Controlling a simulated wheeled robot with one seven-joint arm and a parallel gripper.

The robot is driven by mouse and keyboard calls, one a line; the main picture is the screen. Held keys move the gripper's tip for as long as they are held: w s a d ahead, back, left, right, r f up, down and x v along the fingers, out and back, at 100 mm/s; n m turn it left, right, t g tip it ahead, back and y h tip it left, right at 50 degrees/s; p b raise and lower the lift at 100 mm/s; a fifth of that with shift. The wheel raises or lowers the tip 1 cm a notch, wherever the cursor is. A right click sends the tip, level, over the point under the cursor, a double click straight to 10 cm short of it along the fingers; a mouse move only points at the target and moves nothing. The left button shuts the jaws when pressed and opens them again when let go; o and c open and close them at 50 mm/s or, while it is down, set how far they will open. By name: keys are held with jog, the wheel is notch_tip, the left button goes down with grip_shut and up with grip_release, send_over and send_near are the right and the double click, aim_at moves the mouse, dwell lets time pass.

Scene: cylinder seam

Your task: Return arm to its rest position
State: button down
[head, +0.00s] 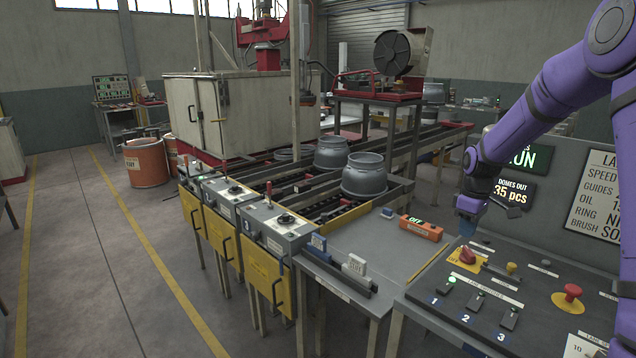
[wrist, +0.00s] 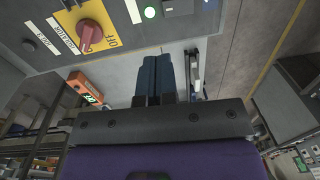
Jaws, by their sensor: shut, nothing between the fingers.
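My purple arm (head: 545,105) reaches in from the upper right of the head view. My gripper (head: 467,228) points down above the far left part of the control panel (head: 540,285), close to the red rotary switch (head: 467,256). In the wrist view my gripper (wrist: 160,72) shows two dark blue fingers side by side, shut with nothing between them. The rotary switch (wrist: 88,36) on its yellow plate shows at the upper left there. The gripper looks apart from the switch.
The panel carries lane switches (head: 478,300) and a red mushroom button (head: 570,293). A grey table (head: 385,250) with an orange box (head: 421,228) stands left of it. Grey metal domes (head: 364,175) sit on the conveyor. Display boards (head: 512,190) stand behind the panel.

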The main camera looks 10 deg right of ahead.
jog(key=s+a+r+m+t+h, duration=0.1)
jog(key=s+a+r+m, duration=0.1)
jog(key=s+a+r, duration=0.5)
jog(key=s+a+r+m+t, duration=0.1)
jog(key=s+a+r+t, duration=0.15)
jog(key=s+r, duration=0.75)
jog(key=s+a+r+m+t, duration=0.1)
jog(key=s+a+r+m, duration=0.1)
jog(key=s, duration=0.7)
jog(key=s+a+r+m+t, duration=0.1)
jog(key=s+a+r+m, duration=0.1)
jog(key=s, duration=0.7)
jog(key=shift+s+a+y, duration=0.3)
jog(key=shift+a, duration=0.5)
